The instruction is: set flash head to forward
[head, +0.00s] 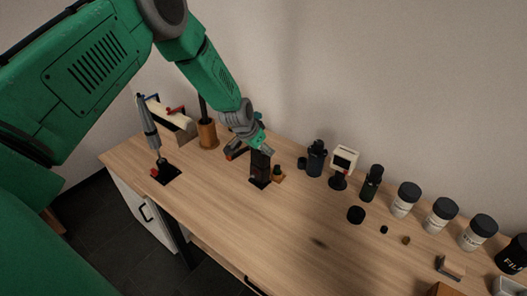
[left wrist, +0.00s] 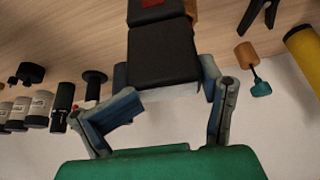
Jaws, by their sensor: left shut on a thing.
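The flash (head: 260,167) is a dark block standing upright on a small black base on the wooden table. Its black head (left wrist: 160,50) fills the top middle of the left wrist view, with a pale front edge on the side toward my gripper. A red patch shows on the body beyond it. My left gripper (head: 258,147) reaches down to the top of the flash. In the left wrist view its two fingers (left wrist: 165,80) lie on either side of the head, shut on it. The exact tilt of the head is hard to tell. My right gripper is not in view.
Close by stand a small orange-brown piece with a black top (head: 278,175), a black canister (head: 316,158) and a white-faced device (head: 343,162). A brown cup (head: 207,133) and a syringe-like tool (head: 150,130) are left. White jars (head: 405,200) line the right. The front middle is mostly clear.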

